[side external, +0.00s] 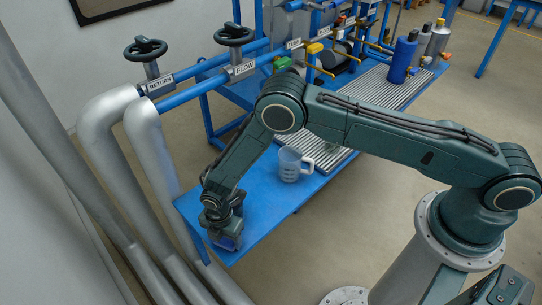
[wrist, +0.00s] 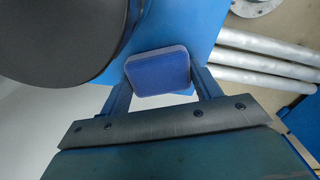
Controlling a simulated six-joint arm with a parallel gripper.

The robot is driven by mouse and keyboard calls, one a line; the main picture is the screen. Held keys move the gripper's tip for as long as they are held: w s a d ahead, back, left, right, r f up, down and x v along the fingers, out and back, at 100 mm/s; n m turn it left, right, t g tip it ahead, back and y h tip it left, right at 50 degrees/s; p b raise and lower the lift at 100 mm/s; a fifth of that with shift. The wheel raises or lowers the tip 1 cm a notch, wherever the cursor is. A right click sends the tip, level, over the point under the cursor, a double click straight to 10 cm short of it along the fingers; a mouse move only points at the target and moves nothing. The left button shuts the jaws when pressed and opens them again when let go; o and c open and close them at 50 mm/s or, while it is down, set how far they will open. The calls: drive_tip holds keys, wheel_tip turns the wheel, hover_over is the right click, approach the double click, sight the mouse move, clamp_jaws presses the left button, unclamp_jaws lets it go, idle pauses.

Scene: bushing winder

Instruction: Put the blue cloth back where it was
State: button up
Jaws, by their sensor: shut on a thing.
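The blue cloth (wrist: 160,72) is a folded, rounded pad with a lighter edge, between the two fingers of my gripper (wrist: 162,78) in the wrist view. My gripper is shut on it. In the side view my gripper (side external: 224,238) points down at the near left corner of the blue bench (side external: 262,222), and a bit of the blue cloth (side external: 228,243) shows beneath it. I cannot tell whether the cloth touches the bench top.
A clear measuring jug (side external: 289,165) stands on the bench right of my gripper. A ribbed metal tray (side external: 375,88) lies farther back, with several bottles at its far end. Silver pipes (side external: 160,170) run down close left of the bench. The bench top between gripper and jug is clear.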

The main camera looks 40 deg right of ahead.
drive_tip(key=shift+f, duration=0.15)
drive_tip(key=o, duration=1)
drive_tip(key=shift+c, duration=0.2)
drive_tip(key=shift+r, duration=0.2)
wheel_tip(320, 180, up, 12)
idle(0.5)
